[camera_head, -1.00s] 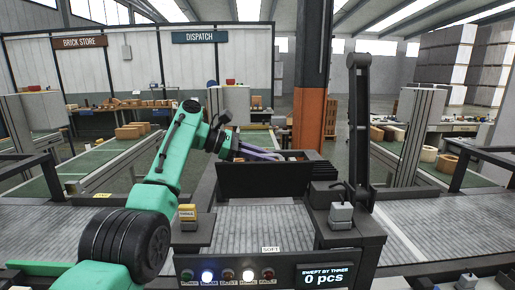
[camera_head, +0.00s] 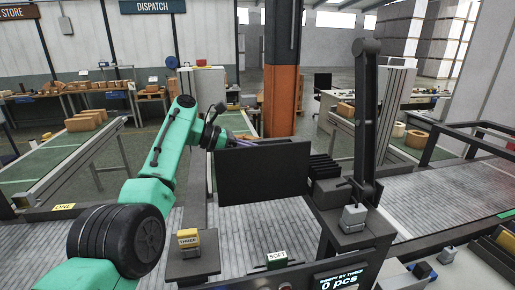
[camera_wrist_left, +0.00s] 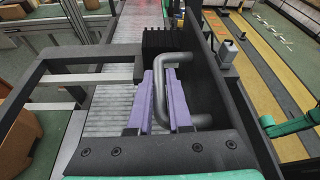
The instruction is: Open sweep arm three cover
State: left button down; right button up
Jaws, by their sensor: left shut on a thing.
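The sweep arm three cover appears as a dark flat panel (camera_head: 262,174) standing across the lane in the middle of the head view. My left gripper (camera_head: 240,139) is at its far upper edge, partly hidden behind it. In the left wrist view, the purple fingers of my left gripper (camera_wrist_left: 161,88) are shut on a bent grey bar handle (camera_wrist_left: 160,62), which is beside the dark panel (camera_wrist_left: 205,70). My right gripper is not in view.
A tall black post (camera_head: 367,120) stands right of the panel, with a grey switch box (camera_head: 353,216) at its foot. A display (camera_head: 340,283) reads 0 pcs. A conveyor with brown blocks (camera_head: 85,121) lies left; an orange-based column (camera_head: 281,100) stands behind.

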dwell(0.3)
pick_arm(q)
jog(key=c, duration=0.8)
grip_release()
jog(key=shift+f, duration=0.1)
jog(key=shift+c, duration=0.2)
jog(key=shift+a+b, duration=0.25)
jog(key=shift+b, duration=0.15)
jog(key=shift+s+a+b, duration=0.1)
jog(key=shift+a+b, duration=0.45)
jog(key=shift+b, duration=0.05)
jog(key=p+v, duration=0.2)
jog(key=v, duration=1.1)
jog(key=shift+d+r, duration=0.15)
jog(key=shift+r, duration=0.25)
